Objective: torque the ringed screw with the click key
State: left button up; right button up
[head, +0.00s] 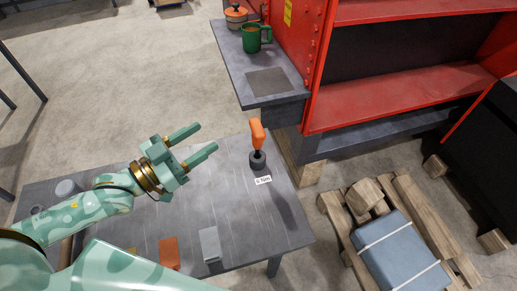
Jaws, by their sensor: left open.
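An orange-handled tool (257,133), which looks like the click key, stands upright in a dark round holder (257,160) near the far right part of the grey table. A small white label (263,180) lies in front of the holder; its print is too small to read surely. My left gripper (208,138) is open and empty above the table, left of the tool and apart from it. Its two fingers point right and up in the picture. I cannot make out a ringed screw in this view. My right gripper does not show.
The grey table (225,215) carries an orange block (169,252) and a grey block (210,244) at its near edge. A red cabinet (400,95) and a side shelf (235,75) with a green mug (253,39) stand behind. A pallet (407,190) with a blue-grey case (400,255) is at right.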

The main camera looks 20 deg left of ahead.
pick_arm(q)
jog(key=b, duration=0.7)
send_near(253, 139)
jog(key=v, duration=0.5)
jog(key=shift+n+g+y, duration=0.3)
jog(key=shift+y, duration=0.1)
jog(key=b+x, duration=0.1)
jog(key=x, duration=0.2)
jog(key=b+x, duration=0.1)
jog(key=x, duration=0.7)
jog(key=shift+d+r+b, duration=0.25)
jog(key=shift+b, duration=0.15)
jog(key=b+x, duration=0.2)
jog(key=x, duration=0.3)
jog(key=shift+w+r, duration=0.15)
jog(key=shift+r, duration=0.1)
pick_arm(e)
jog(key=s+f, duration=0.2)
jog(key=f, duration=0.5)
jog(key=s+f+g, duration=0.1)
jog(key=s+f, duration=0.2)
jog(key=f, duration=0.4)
pick_arm(q)
jog(key=c, duration=1.1)
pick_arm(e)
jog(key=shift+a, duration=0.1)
